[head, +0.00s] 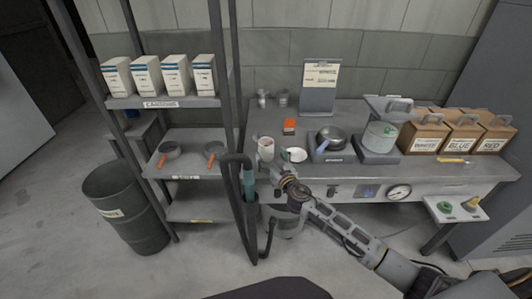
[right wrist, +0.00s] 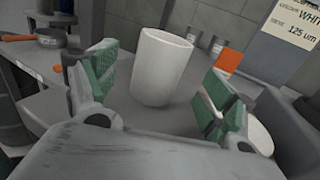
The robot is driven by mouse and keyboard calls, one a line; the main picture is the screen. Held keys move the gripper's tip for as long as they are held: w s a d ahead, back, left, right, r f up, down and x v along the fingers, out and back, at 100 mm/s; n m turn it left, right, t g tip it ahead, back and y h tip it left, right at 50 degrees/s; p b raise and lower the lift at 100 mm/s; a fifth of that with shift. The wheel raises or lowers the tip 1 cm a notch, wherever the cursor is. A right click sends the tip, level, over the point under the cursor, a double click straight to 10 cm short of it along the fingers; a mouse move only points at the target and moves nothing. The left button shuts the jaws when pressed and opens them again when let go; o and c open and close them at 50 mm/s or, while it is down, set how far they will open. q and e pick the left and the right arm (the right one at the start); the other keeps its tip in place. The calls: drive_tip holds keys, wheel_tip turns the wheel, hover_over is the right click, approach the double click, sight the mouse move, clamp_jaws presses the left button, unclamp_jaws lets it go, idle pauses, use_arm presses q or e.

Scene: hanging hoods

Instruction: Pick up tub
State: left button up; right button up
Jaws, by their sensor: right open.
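A plain white tub (right wrist: 162,66) stands upright on the grey bench in the right wrist view. In the head view the tub (head: 266,143) is near the bench's left end. My right gripper (right wrist: 160,84) is open, with its green-padded fingers spread to either side of the tub's near side. No contact between fingers and tub shows. In the head view the right gripper (head: 270,168) is just in front of the tub, small and partly hidden by its own wrist. My left gripper is not in view.
An orange box (head: 289,126) and a white dish (head: 297,154) are right of the tub. A scale with a dark pan (head: 331,138) and labelled cardboard boxes (head: 422,133) stand farther right. A shelf rack (head: 190,136) with red-handled pans is on the left.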

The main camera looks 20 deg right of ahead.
sight(269, 153)
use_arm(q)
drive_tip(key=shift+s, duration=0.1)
use_arm(e)
drive_tip(key=shift+w, duration=0.15)
drive_tip(key=shift+w+a, duration=0.1)
drive_tip(key=shift+w, duration=0.4)
drive_tip(key=shift+w+a, duration=0.15)
drive_tip(key=shift+w, duration=1.95)
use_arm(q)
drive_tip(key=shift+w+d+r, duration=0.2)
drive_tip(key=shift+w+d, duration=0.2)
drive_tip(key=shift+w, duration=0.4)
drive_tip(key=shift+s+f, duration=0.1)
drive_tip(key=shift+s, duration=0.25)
use_arm(e)
drive_tip(key=shift+c, duration=0.2)
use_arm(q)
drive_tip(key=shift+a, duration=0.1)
use_arm(e)
drive_tip(key=c, duration=0.9)
